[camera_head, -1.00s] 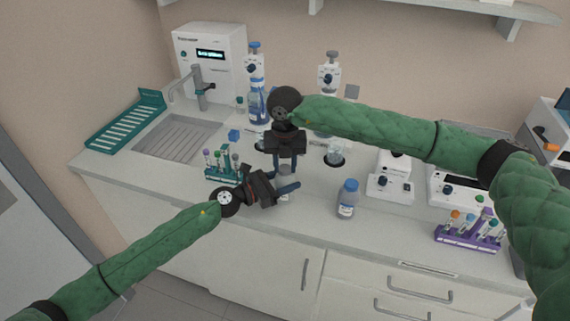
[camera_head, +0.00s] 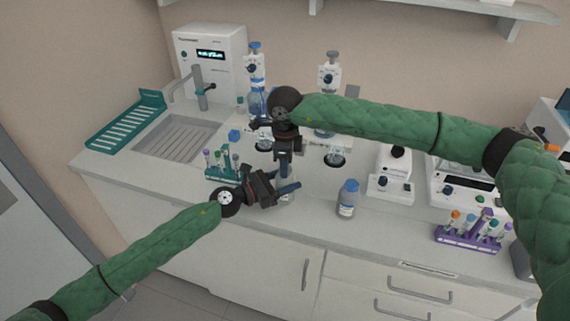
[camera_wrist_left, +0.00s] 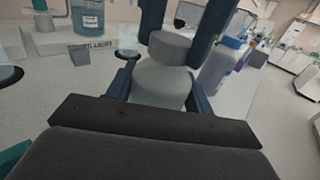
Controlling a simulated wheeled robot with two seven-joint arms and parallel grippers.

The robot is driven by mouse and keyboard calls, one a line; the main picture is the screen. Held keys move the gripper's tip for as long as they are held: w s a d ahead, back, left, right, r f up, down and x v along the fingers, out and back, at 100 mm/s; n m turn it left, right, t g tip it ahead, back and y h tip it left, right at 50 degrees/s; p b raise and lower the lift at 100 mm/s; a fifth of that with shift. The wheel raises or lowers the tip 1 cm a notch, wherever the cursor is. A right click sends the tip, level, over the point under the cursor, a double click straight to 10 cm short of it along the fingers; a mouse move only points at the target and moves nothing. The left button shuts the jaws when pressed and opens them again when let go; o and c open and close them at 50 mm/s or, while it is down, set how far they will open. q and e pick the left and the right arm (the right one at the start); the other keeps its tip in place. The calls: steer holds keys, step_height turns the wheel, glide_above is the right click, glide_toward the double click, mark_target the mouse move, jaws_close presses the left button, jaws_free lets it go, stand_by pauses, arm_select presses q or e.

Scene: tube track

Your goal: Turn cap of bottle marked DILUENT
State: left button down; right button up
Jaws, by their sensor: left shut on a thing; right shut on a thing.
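A pale bottle with a grey cap stands between my grippers; in the left wrist view its body (camera_wrist_left: 160,84) and cap (camera_wrist_left: 170,47) show clearly. In the head view only a little of the bottle (camera_head: 287,199) shows. My left gripper (camera_head: 286,191) is shut around the bottle body from the left. My right gripper (camera_head: 284,176) points down from above and is shut on the cap, with its fingers on both sides of it. The held bottle's own label cannot be read.
A blue-capped bottle (camera_head: 348,198) stands to the right. A teal tube rack (camera_head: 222,172) is close behind my left gripper. Dispenser bottles (camera_head: 257,100) stand at the back, and a purple rack (camera_head: 467,238) at the right. The sink (camera_head: 178,138) is at the left.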

steer(key=n, duration=0.5)
steer(key=shift+n, duration=0.3)
steer(key=n, duration=0.5)
steer(key=shift+n, duration=0.3)
steer(key=shift+r, duration=0.65)
steer(key=shift+r, duration=0.4)
steer(key=shift+r, duration=0.1)
steer(key=shift+r, duration=2)
arm_select(q)
steer(key=c, duration=0.5)
jaws_free()
steer(key=shift+a, duration=0.1)
arm_select(e)
steer(key=shift+f, duration=0.1)
